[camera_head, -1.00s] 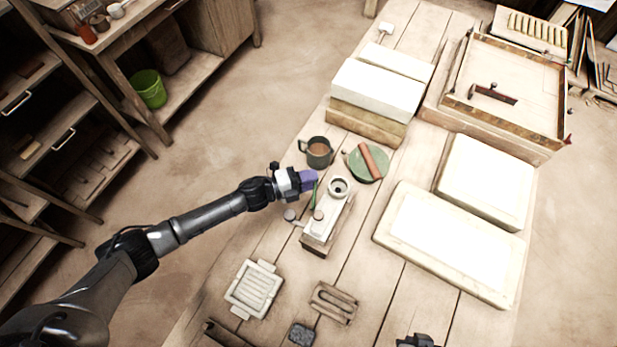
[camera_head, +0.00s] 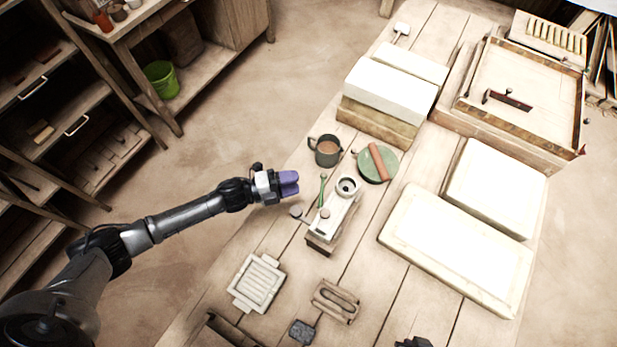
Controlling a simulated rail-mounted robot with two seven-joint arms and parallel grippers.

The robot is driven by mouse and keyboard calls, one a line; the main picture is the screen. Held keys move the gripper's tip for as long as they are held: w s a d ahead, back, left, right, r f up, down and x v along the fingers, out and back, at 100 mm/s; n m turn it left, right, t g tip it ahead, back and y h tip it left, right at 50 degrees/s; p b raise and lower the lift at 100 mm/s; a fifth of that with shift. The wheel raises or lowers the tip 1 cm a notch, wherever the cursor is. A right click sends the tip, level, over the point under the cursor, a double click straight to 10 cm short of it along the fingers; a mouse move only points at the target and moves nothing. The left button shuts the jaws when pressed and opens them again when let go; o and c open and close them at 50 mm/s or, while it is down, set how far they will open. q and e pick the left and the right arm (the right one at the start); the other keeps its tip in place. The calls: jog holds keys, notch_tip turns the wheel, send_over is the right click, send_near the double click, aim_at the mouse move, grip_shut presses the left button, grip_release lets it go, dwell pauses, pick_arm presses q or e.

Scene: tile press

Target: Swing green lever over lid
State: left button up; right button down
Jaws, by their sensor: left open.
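The tile press (camera_head: 322,236) is a small pale block on a wooden base in the middle of the table. The green lever (camera_head: 322,191) stands on its left side, its arm pointing toward the mug. A white ring-shaped part (camera_head: 348,187) sits at the press's far end; I cannot tell whether it is the lid.
A dark mug (camera_head: 326,150) and a green plate (camera_head: 365,165) with a terracotta roller stand just beyond the press. White slabs (camera_head: 452,240) lie to the right. A ribbed mould (camera_head: 257,283) and a wooden frame (camera_head: 336,301) lie in front.

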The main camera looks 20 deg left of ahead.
pick_arm(q)
jog(key=shift+v, duration=3)
